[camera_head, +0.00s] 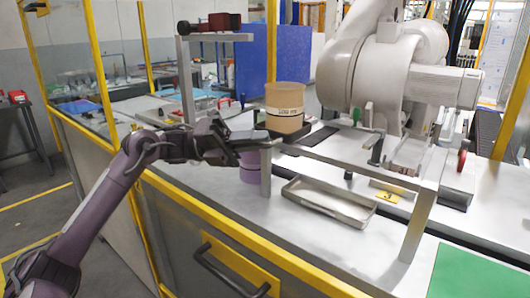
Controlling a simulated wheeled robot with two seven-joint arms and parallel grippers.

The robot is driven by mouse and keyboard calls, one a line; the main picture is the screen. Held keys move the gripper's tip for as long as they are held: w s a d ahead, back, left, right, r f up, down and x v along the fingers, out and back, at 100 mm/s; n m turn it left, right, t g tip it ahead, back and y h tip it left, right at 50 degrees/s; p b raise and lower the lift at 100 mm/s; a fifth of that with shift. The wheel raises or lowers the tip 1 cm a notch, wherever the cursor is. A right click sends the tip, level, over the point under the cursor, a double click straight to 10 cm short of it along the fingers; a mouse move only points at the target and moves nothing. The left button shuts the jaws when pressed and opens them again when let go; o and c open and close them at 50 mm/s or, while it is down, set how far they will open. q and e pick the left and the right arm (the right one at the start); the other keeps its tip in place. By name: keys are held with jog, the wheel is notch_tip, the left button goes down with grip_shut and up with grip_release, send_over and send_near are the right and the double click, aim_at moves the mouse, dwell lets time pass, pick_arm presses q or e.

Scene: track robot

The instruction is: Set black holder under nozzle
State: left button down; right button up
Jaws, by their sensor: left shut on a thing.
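My left arm comes in from the lower left, and its left gripper (237,137) is over the near edge of the white worktop. It is shut on a dark flat piece (252,135), which looks like the black holder; the fingers hide much of it. A purple cylinder (250,168) is just below the gripper, near a grey post. A tan tub (285,107) with a label stands close behind, to the right of the gripper. I cannot pick out the nozzle for certain. My right gripper is not in view.
A grey metal frame (350,160) spans the worktop right of the gripper, with a shallow metal tray (328,201) beneath it. A large white robot arm (385,70) stands behind. A yellow rail edges the front.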

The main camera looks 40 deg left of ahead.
pick_arm(q)
jog(key=shift+a+r, duration=0.1)
jog(key=c, duration=1.5)
grip_release()
jog(key=shift+a, duration=0.15)
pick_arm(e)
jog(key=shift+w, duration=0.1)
